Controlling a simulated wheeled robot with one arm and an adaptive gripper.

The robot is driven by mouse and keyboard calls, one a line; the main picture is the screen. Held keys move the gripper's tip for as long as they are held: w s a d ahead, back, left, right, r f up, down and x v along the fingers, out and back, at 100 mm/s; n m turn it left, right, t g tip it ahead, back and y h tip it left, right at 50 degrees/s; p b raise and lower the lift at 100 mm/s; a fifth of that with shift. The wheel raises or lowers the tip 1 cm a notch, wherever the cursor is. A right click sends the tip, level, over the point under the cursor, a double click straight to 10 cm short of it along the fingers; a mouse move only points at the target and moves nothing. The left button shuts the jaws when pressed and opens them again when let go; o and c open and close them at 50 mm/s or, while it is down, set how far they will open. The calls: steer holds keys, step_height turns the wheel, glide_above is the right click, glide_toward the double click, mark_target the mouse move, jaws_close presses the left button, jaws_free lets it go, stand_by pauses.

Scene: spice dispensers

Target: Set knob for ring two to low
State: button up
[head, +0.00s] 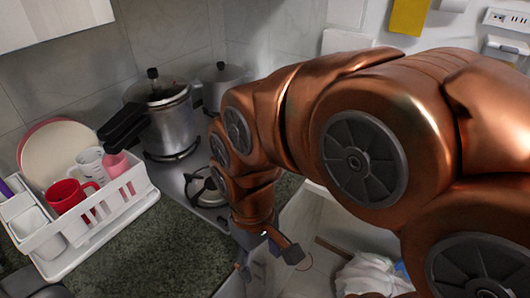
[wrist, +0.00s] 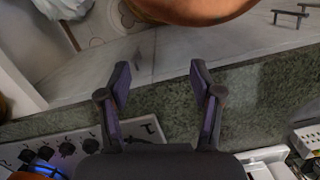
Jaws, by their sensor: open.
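My gripper (wrist: 160,70) is open and empty in the wrist view, its two dark fingers apart over the green counter edge. In the head view my gripper (head: 283,246) is small, beyond the stove's front edge. A row of several black knobs (wrist: 67,148) shows at the lower left of the wrist view, on the stove's pale front panel (wrist: 115,133). The knobs are off to the left of my fingers and not touched. Which one is for ring two, and its setting, I cannot tell. In the head view my arm hides the knobs; the stove burner (head: 207,186) shows.
A pressure cooker (head: 168,120) and another pot (head: 222,83) stand on the stove. A white dish rack (head: 95,228) with a red mug (head: 68,196) stands on the granite counter (head: 165,250), left of the stove. White cloth (head: 372,275) lies low at the right.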

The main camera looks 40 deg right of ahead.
steer(key=w+d+r+n+p, duration=0.1)
steer(key=w+d+n, duration=0.1)
steer(key=w, duration=0.3)
steer(key=w+d+r+n, duration=0.1)
steer(key=w+d+r, duration=0.1)
steer(key=w, duration=0.3)
steer(key=w+d+n+p, duration=0.1)
steer(key=w+d+n, duration=0.1)
steer(key=w+d, duration=0.3)
steer(key=w+d+f+n+t+p, duration=0.1)
steer(key=w+d+n, duration=0.2)
steer(key=w+d, duration=0.3)
steer(key=w+d+n+p, duration=0.1)
steer(key=w+d+n, duration=0.1)
steer(key=w+d, duration=0.3)
steer(key=shift+w+d+f+n+t, duration=0.1)
steer(key=shift+w+d+n+t, duration=0.05)
steer(key=shift+d, duration=0.55)
steer(key=shift+w+d+f+n+t, duration=0.1)
steer(key=shift+w+d+n+t, duration=0.05)
steer(key=shift+d, duration=0.5)
steer(key=shift+w+d+f, duration=0.1)
steer(key=shift+d+f, duration=0.1)
steer(key=shift+f, duration=0.1)
steer(key=shift+f+p, duration=1.4)
steer(key=shift+f, duration=2.2)
steer(key=c, duration=1.1)
steer(key=shift+c, duration=0.2)
